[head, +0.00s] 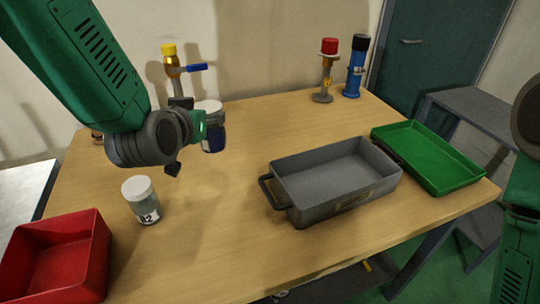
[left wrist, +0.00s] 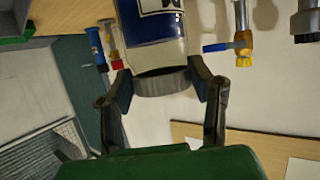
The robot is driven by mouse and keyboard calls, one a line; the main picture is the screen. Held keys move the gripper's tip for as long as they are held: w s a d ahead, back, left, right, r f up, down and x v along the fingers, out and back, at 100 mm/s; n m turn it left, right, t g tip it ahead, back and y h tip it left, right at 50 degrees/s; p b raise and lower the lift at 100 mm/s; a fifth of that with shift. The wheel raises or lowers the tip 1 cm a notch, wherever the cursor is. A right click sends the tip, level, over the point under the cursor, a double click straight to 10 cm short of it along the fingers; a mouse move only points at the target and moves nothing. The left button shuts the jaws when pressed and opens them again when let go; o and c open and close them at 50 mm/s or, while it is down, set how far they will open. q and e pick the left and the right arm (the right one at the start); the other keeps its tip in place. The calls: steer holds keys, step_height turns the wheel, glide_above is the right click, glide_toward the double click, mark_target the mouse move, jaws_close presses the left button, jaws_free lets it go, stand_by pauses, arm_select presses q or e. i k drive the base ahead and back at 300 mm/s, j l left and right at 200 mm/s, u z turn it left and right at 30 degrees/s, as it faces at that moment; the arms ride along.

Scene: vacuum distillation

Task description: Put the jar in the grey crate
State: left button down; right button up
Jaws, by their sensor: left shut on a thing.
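In the left wrist view, the fingers of the gripper (left wrist: 160,84) flank the lid of this jar (left wrist: 155,30), whose far end is cut off by the frame. In the head view my arm partly hides it, and I cannot tell whether it touches the table. The grey crate (head: 335,208) stands right of centre on the table, apart from the gripper, and looks empty. My right gripper is out of view.
A white-lidded jar marked A2 (head: 141,200) stands on the table below my left gripper, near a red bin (head: 90,245). A green tray (head: 425,157) lies right of the crate. A yellow-topped stand, a red-topped stand (head: 326,75) and a blue cylinder (head: 355,70) stand behind.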

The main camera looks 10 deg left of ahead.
mark_target(308, 195)
steer(key=i+l+u, duration=0.2)
steer(key=l+u, duration=0.15)
steer(key=l, duration=0.35)
steer(key=l+u, duration=0.4)
steer(key=l, duration=0.3)
steer(key=l+u, duration=0.35)
steer(key=l, duration=0.4)
steer(key=i, duration=0.05)
